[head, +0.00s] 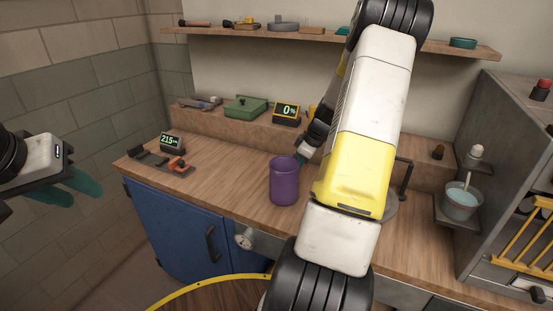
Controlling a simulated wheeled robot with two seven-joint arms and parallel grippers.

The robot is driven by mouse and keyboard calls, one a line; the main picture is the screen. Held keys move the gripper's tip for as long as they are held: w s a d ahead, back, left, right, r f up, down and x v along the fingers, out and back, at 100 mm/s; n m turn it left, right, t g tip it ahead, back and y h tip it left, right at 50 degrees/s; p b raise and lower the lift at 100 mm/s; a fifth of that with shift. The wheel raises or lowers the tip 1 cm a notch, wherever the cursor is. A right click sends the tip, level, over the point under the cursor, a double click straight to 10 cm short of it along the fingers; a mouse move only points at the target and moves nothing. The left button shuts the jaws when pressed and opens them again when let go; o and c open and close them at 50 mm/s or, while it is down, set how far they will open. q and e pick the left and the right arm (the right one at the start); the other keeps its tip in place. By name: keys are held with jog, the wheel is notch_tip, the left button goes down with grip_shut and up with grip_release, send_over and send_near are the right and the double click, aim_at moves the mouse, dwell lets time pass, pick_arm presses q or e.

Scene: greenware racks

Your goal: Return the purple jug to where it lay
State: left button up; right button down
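The purple jug (284,184) is upright at the middle of the wooden counter, near its front edge. I cannot tell whether its base rests on the wood.
A display reading 215 (171,143) and a clamp-like tool (163,162) are on the counter's left. A green box (246,107) and a 0% display (287,114) sit on the back ledge. A cup of liquid (460,202) is right.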

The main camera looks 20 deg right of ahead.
jog(key=shift+f, duration=0.4)
jog(key=c, duration=1.3)
grip_release()
jog(key=v, duration=0.7)
jog(key=shift+s+d+r, duration=0.1)
jog(key=shift+s+r, duration=0.05)
jog(key=shift+r, duration=0.15)
